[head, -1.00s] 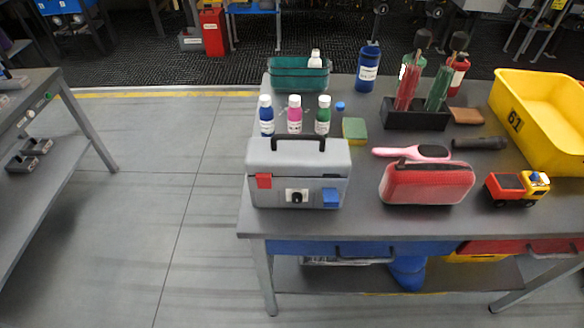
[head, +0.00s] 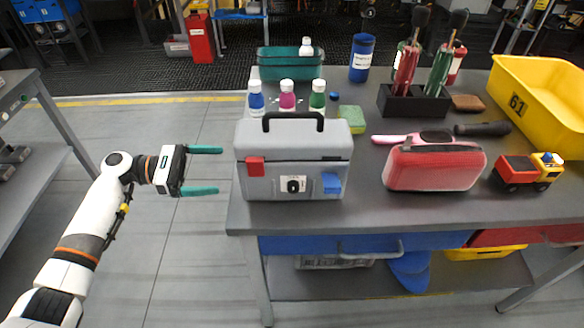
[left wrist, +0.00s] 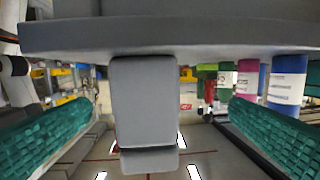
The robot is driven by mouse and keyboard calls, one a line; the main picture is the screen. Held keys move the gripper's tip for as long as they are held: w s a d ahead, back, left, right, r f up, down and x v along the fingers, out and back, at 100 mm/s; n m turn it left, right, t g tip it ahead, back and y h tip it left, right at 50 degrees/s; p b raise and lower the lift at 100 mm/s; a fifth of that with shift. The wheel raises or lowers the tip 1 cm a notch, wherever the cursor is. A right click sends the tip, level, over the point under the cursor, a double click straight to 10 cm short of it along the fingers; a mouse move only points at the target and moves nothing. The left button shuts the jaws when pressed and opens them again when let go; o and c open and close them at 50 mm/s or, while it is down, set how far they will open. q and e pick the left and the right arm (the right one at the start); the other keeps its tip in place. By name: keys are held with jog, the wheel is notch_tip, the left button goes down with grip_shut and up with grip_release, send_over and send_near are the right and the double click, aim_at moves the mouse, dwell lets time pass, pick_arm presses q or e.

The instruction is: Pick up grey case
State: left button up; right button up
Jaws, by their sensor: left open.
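The grey case (head: 292,160) stands upright near the left front edge of the table. It has a black top handle (head: 293,118), a red latch and a blue latch. My left gripper (head: 207,170) is open and empty, just left of the case, with its green fingers pointing at it and a small gap between. In the left wrist view, both green fingers (left wrist: 160,122) are spread wide, and the view appears upside down. A grey surface, possibly the case, shows there, but I cannot tell for sure. My right gripper is not in view.
On the table (head: 380,208) are several bottles behind the case, a green sponge (head: 351,118), a red pouch (head: 435,166) to the right, a pink brush (head: 412,138), a toy truck (head: 528,172) and a yellow bin (head: 545,105). Free floor lies left of the table.

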aim_at(265, 160)
pick_arm(q)
jog(key=shift+g+h, duration=0.4)
jog(key=shift+g, duration=0.2)
jog(key=d+r, duration=0.1)
jog(key=d, duration=0.1)
jog(key=d+r, duration=0.1)
jog(key=d, duration=0.2)
jog(key=s+d+r, duration=0.1)
jog(key=d, duration=0.1)
jog(key=shift+d+r+b, duration=0.3)
jog(key=shift+r+b, duration=0.05)
jog(key=shift+r, duration=0.05)
jog(key=d, duration=0.1)
jog(key=d+b, duration=0.1)
jog(key=d, duration=0.2)
jog(key=shift+s+d+f, duration=0.1)
jog(key=shift+d+f, duration=0.15)
jog(key=shift+d, duration=0.5)
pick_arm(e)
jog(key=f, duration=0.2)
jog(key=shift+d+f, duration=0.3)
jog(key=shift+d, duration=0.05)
pick_arm(q)
jog(key=shift+c, duration=0.2)
jog(key=c, duration=1.2)
jog(key=shift+r, duration=0.15)
jog(key=shift+c, duration=0.8)
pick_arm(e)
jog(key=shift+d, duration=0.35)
